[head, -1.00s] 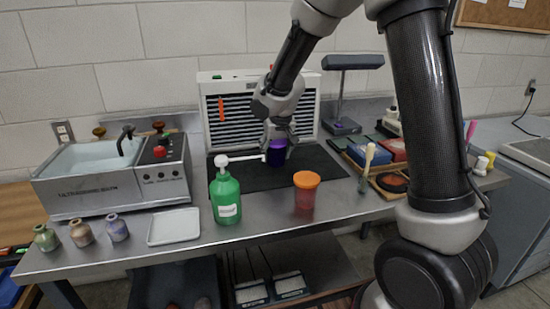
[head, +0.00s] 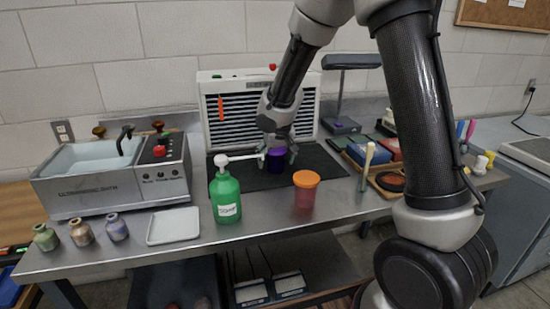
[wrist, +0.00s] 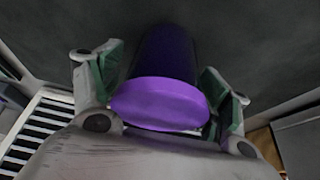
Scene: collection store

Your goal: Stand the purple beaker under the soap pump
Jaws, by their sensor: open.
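The purple beaker (head: 277,160) appears to stand upright on the dark mat, just right of the spout tip. The soap pump is a green bottle (head: 225,200) with a white pump head (head: 222,160), its thin spout pointing right. In the head view the spout tip overlaps the beaker's upper left edge; I cannot tell whether it is over the mouth. My gripper (head: 278,138) is open at the beaker from above and behind. In the wrist view the beaker (wrist: 160,98) lies between the two green-padded fingers, its lighter round end facing the camera.
An orange-lidded jar (head: 305,192) stands right of the bottle, near the beaker. A white tray (head: 173,226) and several small vases are at left. A slatted unit (head: 225,110) stands behind the dark mat (head: 318,166). A wooden tray of items is at right.

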